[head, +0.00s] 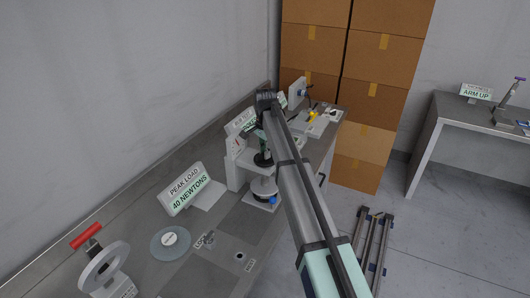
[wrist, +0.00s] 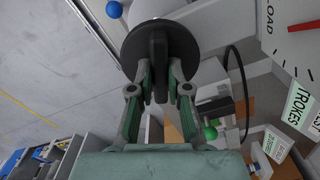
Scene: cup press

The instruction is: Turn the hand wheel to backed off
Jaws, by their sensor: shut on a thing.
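The hand wheel (wrist: 185,42) shows in the wrist view as a dark round disc with a raised bar across it. My gripper (wrist: 160,75) is shut on that bar, one finger on each side. In the head view my gripper (head: 264,143) reaches down at the press (head: 236,172), and the dark disc (head: 262,161) shows just below it. My arm hides part of the press. The exact turn of the wheel cannot be read from these frames.
A sign (head: 184,189) reads "PEAK LOAD 40 NEWTONS". A clear round plate (head: 158,250) and a pale ring with a red handle (head: 103,265) stand at lower left. A dial (wrist: 295,35) with a red needle is close by. Boxes (head: 385,50) stand behind.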

